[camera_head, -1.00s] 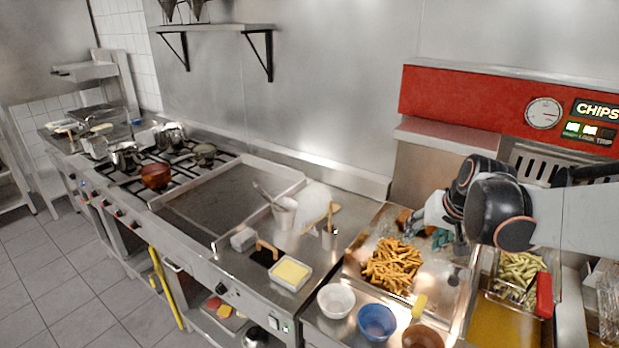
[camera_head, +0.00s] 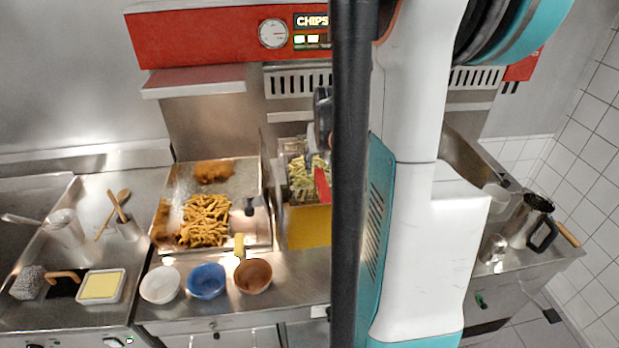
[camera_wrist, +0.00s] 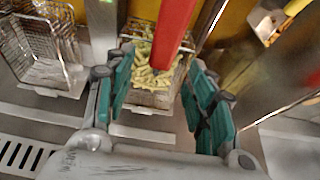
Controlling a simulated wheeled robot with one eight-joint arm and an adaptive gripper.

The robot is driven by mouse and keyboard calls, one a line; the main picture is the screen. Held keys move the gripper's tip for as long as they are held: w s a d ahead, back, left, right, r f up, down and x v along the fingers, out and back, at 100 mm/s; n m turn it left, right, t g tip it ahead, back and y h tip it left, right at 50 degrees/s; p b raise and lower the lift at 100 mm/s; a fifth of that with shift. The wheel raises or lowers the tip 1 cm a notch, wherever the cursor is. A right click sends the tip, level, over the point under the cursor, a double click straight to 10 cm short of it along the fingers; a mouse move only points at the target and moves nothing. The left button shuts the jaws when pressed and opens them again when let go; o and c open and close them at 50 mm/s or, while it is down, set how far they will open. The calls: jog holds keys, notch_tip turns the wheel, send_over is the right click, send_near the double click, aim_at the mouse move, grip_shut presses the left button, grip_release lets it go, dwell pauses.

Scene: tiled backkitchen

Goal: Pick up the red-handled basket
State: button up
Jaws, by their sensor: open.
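The red-handled basket (camera_head: 297,174) holds pale green-yellow fries and sits at the fryer, partly hidden by my arm in the head view. Its red handle (camera_head: 322,184) points toward the front. In the wrist view the red handle (camera_wrist: 173,30) runs from the top edge down between my fingers, with the fries (camera_wrist: 154,71) beyond it. My gripper (camera_wrist: 160,98) is open, one teal-padded finger on each side of the handle and basket. I cannot tell whether either finger touches them.
An empty wire basket (camera_wrist: 45,52) stands left of the fries basket in the wrist view. A tray of golden fries (camera_head: 206,220) lies left of the fryer. White, blue (camera_head: 206,281) and brown bowls line the counter front. A metal jug (camera_head: 528,222) stands at the right.

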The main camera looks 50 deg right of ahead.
aim_at(320, 171)
jog(key=shift+b+x, duration=0.45)
jog(key=shift+x, duration=2.9)
jog(key=shift+a, duration=0.1)
grip_shut()
